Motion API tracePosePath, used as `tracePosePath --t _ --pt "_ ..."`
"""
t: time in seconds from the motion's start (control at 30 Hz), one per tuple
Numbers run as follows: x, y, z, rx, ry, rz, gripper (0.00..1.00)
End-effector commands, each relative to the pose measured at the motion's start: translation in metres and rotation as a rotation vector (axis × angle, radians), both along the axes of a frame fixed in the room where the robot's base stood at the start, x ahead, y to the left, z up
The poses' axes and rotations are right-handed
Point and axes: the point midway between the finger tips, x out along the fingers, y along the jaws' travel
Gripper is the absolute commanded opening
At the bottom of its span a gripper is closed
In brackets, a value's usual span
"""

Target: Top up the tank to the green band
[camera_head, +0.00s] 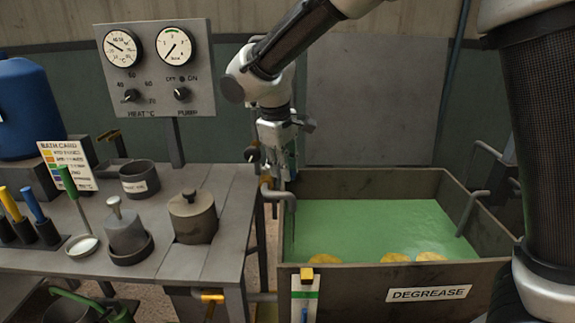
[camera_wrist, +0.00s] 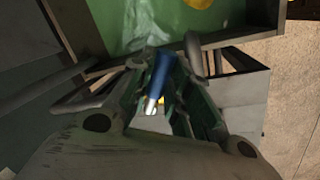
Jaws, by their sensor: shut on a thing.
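The tank (camera_head: 388,283), labelled DEGREASE, holds green liquid (camera_head: 350,222) with several yellow discs in it. A white gauge plate with a green band (camera_head: 305,295) is on its front left; I cannot read a level on it. A grey curved spout (camera_head: 279,194) reaches over the tank's left wall. My gripper (camera_head: 283,172) is beside the spout, above the tank's left end. In the wrist view my gripper (camera_wrist: 165,100) is shut on a blue handle (camera_wrist: 161,76) with a pale tip. Whitish streaks show on the liquid beyond it; I cannot tell whether water is running.
Left of the tank is a bench (camera_head: 225,215) with a lidded pot (camera_head: 193,216), a dark cup (camera_head: 139,178) and a blue drum (camera_head: 26,108). A gauge panel (camera_head: 157,68) stands behind. A yellow-handled valve (camera_head: 211,298) is below the bench edge.

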Motion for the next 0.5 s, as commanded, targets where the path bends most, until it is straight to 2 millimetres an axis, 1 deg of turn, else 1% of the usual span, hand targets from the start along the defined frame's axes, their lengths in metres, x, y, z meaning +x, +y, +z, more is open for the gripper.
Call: tracePosePath --t 0.17,0.5 --pt "-0.004 0.006 0.001 0.003 -0.003 -0.112 0.0" --pt "-0.015 0.019 0.001 0.002 -0.003 -0.419 0.0"
